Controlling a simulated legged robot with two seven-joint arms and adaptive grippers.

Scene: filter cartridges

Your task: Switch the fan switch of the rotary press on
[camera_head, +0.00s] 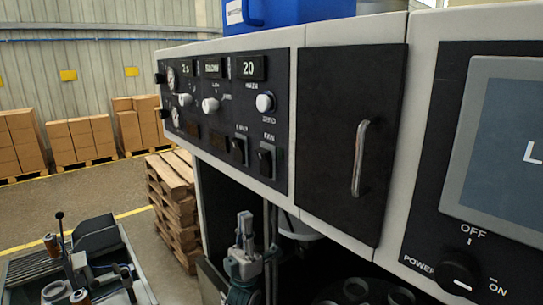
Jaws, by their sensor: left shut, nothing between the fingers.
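The rotary press shows a dark control panel (225,110) on its pale housing. The fan switch (265,161) is a small black rocker under a "FAN" label at the panel's lower right. Its position is too small to tell. A similar switch (238,150) sits just left of it. My left gripper (245,217) points upward below the panel, apart from the fan switch and lower left of it. Its fingers are together and hold nothing. My right gripper is not in view.
A black door with a metal handle (360,158) is right of the panel. Farther right are a screen (502,150) and a power knob (460,275). A blue container (285,14) stands on top. Stacked pallets (174,200) and a dark tray with parts (80,270) are left.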

